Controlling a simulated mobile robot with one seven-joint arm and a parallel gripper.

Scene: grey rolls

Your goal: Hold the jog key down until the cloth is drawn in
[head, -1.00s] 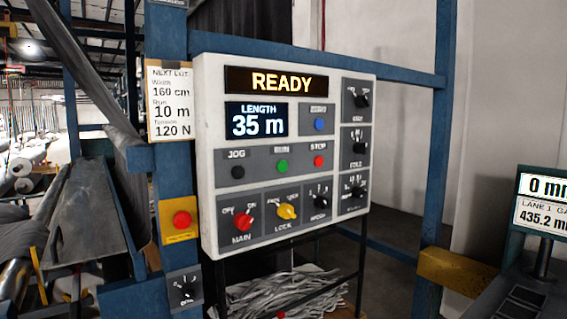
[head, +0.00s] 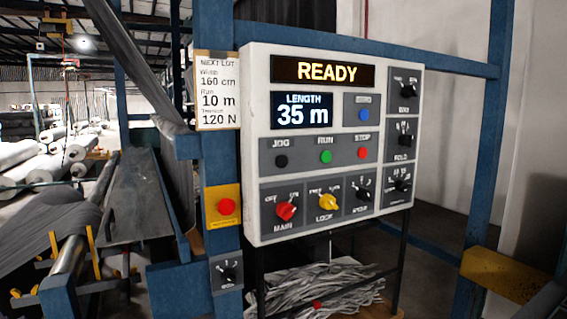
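The jog key (head: 281,161) is a round black button under the label JOG, at the left of the key row on the white control panel (head: 256,200). The green RUN key (head: 326,156) and red STOP key (head: 363,153) are to its right. The display (head: 323,71) reads READY and the length display (head: 302,112) reads 35 m. Dark grey cloth (head: 150,70) runs down from the upper left towards the machine; a grey cloth (head: 45,235) also lies at lower left. My gripper is not in view.
A red stop button (head: 226,207) on a yellow plate and a small dial (head: 229,273) sit on the blue post left of the panel. A lot card (head: 217,92) hangs above. Grey scraps (head: 320,292) lie below. A yellow block (head: 510,275) juts out at right.

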